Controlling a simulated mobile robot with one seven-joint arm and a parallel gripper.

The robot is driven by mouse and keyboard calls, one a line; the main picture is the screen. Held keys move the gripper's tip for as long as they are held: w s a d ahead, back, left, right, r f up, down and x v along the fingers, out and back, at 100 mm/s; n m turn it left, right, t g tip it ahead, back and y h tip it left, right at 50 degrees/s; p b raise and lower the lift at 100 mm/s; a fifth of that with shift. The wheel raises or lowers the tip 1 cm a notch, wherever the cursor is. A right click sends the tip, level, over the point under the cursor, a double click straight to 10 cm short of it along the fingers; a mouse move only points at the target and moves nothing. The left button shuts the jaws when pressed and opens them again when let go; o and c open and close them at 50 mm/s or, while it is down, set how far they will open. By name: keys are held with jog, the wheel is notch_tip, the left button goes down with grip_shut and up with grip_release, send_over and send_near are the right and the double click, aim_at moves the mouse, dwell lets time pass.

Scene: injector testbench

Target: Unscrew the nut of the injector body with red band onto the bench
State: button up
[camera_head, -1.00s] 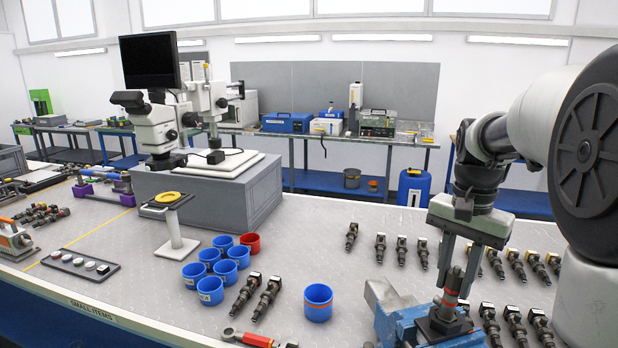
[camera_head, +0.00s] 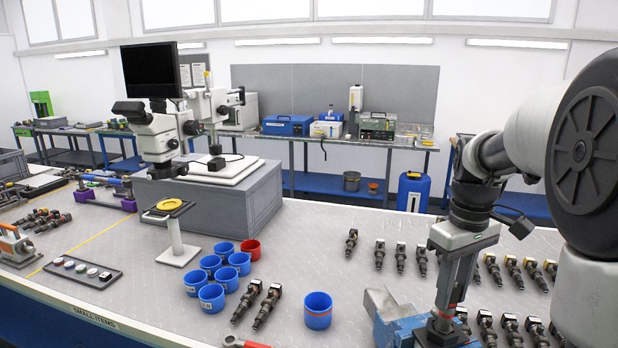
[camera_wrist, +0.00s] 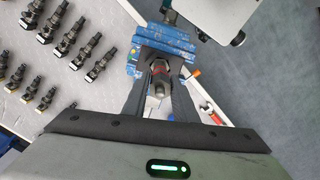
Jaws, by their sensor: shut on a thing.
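The injector body with red band (camera_head: 451,309) stands upright at the blue vise (camera_head: 396,325). My gripper (camera_head: 441,318) points down over it, shut on the injector's upper part, the nut as far as I can tell. The fingers hide much of the injector in the head view. In the wrist view the dark injector (camera_wrist: 158,80) with a little red shows between the two fingers, in front of the blue vise (camera_wrist: 165,42). Whether the nut's thread is loose cannot be seen.
Several blue cups (camera_head: 211,297) and a red cup (camera_head: 250,248) stand left of the vise, with a single blue cup (camera_head: 318,312) nearer. Injectors lie in rows (camera_head: 402,256) behind and to the right. A wrench (camera_wrist: 210,108) lies near the vise. Bench is clear around (camera_head: 310,240).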

jog(key=o, duration=1.1)
jog(key=shift+r, duration=0.1)
